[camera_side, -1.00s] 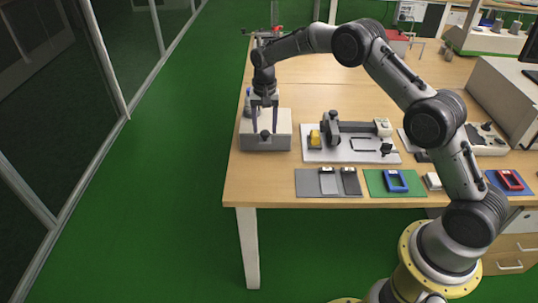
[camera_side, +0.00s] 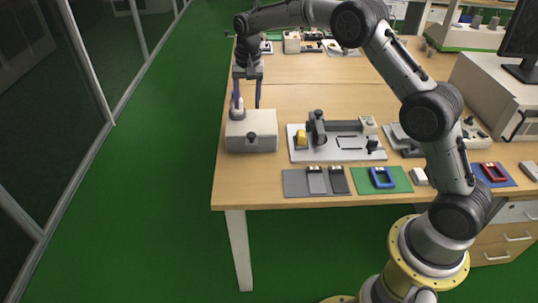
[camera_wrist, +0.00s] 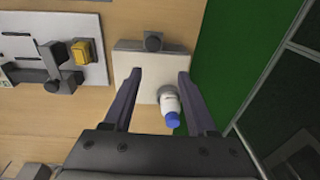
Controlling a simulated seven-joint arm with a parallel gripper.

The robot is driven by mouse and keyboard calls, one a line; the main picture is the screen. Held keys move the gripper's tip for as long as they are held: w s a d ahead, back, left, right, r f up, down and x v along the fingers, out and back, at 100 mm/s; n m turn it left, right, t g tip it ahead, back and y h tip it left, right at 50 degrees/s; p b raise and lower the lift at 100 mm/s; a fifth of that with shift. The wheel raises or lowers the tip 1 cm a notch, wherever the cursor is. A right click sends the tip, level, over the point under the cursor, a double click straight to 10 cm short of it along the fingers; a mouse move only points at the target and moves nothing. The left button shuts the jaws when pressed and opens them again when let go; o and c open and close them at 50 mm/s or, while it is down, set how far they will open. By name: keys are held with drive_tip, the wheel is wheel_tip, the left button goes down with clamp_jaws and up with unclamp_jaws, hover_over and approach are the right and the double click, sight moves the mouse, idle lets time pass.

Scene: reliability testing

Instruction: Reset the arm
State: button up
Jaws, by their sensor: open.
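My gripper (camera_side: 247,103) is open and empty above the rear of a beige box (camera_side: 251,138) at the table's left edge. In the wrist view its two long fingers (camera_wrist: 160,80) spread on either side of the box (camera_wrist: 146,62). A small white bottle with a blue cap (camera_wrist: 170,107) stands between the fingers in that view, at the box's rear part. The bottle shows beside a finger in the side view (camera_side: 237,109). I cannot tell whether a finger touches it. A dark knob (camera_side: 251,135) sits on the box's front.
A white board (camera_side: 300,155) with a dark fixture and a yellow block (camera_side: 301,138) lies right of the box. A grey mat (camera_side: 296,185), a green mat (camera_side: 402,181) with a blue frame (camera_side: 382,178), and a red frame (camera_side: 494,172) lie in front. Open floor lies left of the table.

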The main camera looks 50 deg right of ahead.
drive_tip(key=s+a+r+t, duration=0.1)
drive_tip(key=s+r, duration=0.2)
drive_tip(key=r, duration=0.4)
drive_tip(key=s+r+t, duration=0.1)
drive_tip(key=s+r, duration=0.2)
drive_tip(key=r, duration=0.4)
drive_tip(key=s+a+r+n+t, duration=0.1)
drive_tip(key=s+r, duration=0.3)
drive_tip(key=s, duration=0.3)
drive_tip(key=s+r+n+t, duration=0.1)
drive_tip(key=s+r, duration=0.3)
drive_tip(key=s, duration=0.2)
drive_tip(key=s+f+n+t, duration=0.1)
drive_tip(key=s+n, duration=0.2)
drive_tip(key=s, duration=1.1)
drive_tip(key=s+a+f+n, duration=0.1)
drive_tip(key=s+f+n, duration=0.3)
drive_tip(key=s+f, duration=0.4)
drive_tip(key=shift+s+f+g, duration=0.15)
drive_tip(key=shift+f+g, duration=0.15)
drive_tip(key=shift+f, duration=0.35)
